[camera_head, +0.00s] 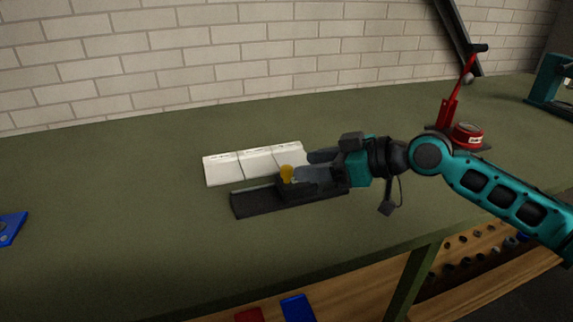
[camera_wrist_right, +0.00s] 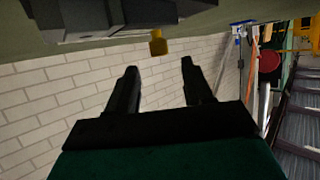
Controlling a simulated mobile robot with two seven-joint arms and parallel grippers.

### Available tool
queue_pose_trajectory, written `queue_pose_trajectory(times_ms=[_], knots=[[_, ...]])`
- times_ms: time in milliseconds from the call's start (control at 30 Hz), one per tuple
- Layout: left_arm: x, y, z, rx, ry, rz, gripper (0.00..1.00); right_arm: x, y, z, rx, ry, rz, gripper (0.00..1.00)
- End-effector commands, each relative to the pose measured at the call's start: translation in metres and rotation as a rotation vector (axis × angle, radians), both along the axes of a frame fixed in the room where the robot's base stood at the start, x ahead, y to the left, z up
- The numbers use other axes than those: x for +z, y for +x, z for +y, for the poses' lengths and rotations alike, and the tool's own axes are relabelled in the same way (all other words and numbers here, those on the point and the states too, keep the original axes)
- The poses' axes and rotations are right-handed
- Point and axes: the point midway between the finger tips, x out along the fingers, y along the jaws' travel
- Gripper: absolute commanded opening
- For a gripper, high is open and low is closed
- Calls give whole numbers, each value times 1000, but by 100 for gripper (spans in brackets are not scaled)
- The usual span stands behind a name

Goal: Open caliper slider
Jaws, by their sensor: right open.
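The caliper is a long dark bar (camera_head: 250,204) lying on the green bench in the head view. A dark slider block sits on it, with a yellow knob (camera_head: 287,174) standing up. My right gripper (camera_head: 307,165) is open just right of the knob and points left toward it. In the right wrist view the knob (camera_wrist_right: 158,43) shows just beyond the two open fingertips (camera_wrist_right: 160,66), between their lines, with nothing gripped. A grey block beside it (camera_wrist_right: 95,15) appears to be the slider. My gripper hides the bar's right part. My left gripper is out of view.
White labelled panels (camera_head: 222,169) lie right behind the bar. A blue part (camera_head: 10,228) is at the left. A red lever tool (camera_head: 468,135) and a teal machine (camera_head: 550,85) stand at the right. The bench's left and front are mostly clear.

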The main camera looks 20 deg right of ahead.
Motion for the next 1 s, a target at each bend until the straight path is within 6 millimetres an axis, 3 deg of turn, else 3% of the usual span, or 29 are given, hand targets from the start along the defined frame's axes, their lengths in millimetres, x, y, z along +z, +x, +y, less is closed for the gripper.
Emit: queue_pose_trajectory(times_ms=[300,767,1000], knots=[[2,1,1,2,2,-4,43,-19,32,35,1,2,1,51],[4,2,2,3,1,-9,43,-24,39,43,0,-1,0,51],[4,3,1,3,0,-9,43,-24,39,43,0,-1,0,29]])
